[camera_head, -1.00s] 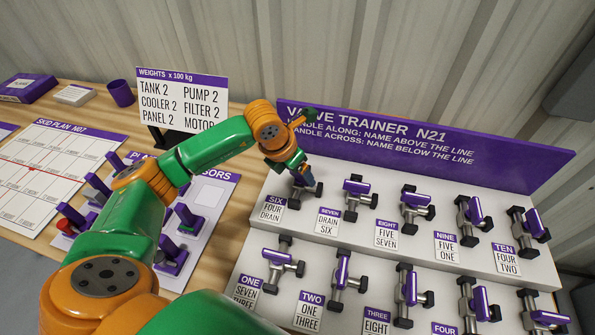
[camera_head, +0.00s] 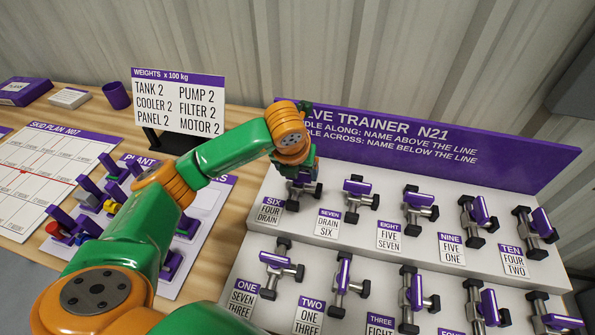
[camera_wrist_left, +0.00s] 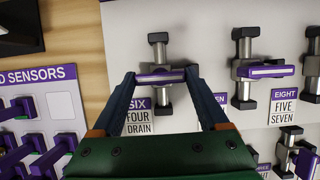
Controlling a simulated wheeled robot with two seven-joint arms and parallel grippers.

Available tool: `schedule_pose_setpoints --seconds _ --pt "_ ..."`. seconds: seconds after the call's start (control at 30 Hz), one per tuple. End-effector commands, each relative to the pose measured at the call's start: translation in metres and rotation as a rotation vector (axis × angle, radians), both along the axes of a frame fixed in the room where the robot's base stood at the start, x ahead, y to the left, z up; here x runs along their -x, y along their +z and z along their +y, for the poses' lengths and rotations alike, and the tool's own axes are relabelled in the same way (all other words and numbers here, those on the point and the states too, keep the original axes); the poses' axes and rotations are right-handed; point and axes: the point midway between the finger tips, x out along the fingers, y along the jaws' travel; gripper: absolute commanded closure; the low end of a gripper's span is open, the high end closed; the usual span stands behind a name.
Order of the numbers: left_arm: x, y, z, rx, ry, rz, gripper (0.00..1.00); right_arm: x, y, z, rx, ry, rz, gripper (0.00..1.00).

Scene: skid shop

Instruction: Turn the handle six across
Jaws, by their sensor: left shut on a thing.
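Valve six stands at the left end of the upper row on the valve trainer, above its label "SIX FOUR DRAIN" (camera_head: 268,211). In the left wrist view its purple handle (camera_wrist_left: 160,77) lies crosswise over the grey pipe, whose dark ends show above and below. My left gripper (camera_head: 301,178) is over this valve and hides most of it in the head view. In the left wrist view the fingers of my left gripper (camera_wrist_left: 161,74) are at the two ends of the handle, shut on it. My right gripper is not in view.
Valve seven (camera_head: 357,187) stands close to the right, with more valves beyond it and in the front row. The purple title board (camera_head: 440,135) rises behind. A weights sign (camera_head: 180,102) and a board with sensors (camera_head: 205,200) are to the left.

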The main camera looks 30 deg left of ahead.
Motion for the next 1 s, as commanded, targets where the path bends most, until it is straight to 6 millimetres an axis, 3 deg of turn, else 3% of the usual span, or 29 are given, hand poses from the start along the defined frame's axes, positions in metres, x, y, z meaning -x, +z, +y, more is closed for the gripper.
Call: schedule_pose_setpoints --seconds 0.37,0.4,0.47,0.73,1.0 --pt "0.000 0.001 0.000 0.001 0.008 -0.001 0.78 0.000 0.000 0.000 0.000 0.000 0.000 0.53" --pt "0.000 0.001 0.001 0.001 0.007 -0.001 0.15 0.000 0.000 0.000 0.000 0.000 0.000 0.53" --pt "0.000 0.000 0.000 0.001 0.007 -0.001 0.00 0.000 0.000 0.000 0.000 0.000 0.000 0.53" --pt "0.001 0.005 0.000 0.001 0.006 -0.002 0.00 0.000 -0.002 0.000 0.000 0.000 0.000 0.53" --pt "0.021 0.055 -0.006 0.001 0.004 -0.007 0.00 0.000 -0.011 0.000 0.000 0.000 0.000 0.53"
